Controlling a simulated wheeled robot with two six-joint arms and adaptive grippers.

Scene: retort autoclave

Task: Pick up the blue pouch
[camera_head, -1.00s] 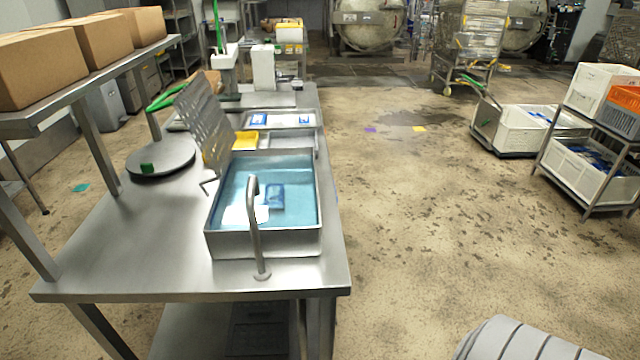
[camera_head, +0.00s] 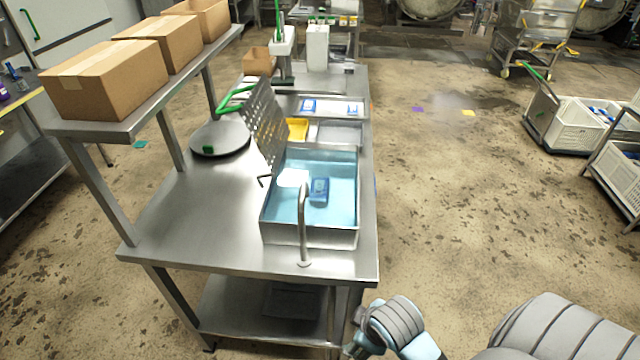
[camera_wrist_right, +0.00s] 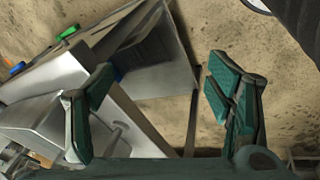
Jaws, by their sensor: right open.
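A blue pouch (camera_head: 319,190) lies in the blue-lined basin (camera_head: 341,236) on the steel table. A white piece (camera_head: 293,178) lies beside it in the basin. Other blue and white pouches (camera_head: 308,106) lie on a tray further back, one at each end. My right gripper (camera_head: 352,350) is at the bottom edge of the head view, in front of the table and well away from the basin. In the right wrist view its two green-padded fingers (camera_wrist_right: 160,98) are wide apart with nothing between them. My left gripper is not in view.
A curved tap (camera_head: 303,225) stands at the basin's near side. A perforated lid (camera_head: 269,125) stands tilted at its left. A shelf with cardboard boxes (camera_head: 107,80) overhangs the table's left.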

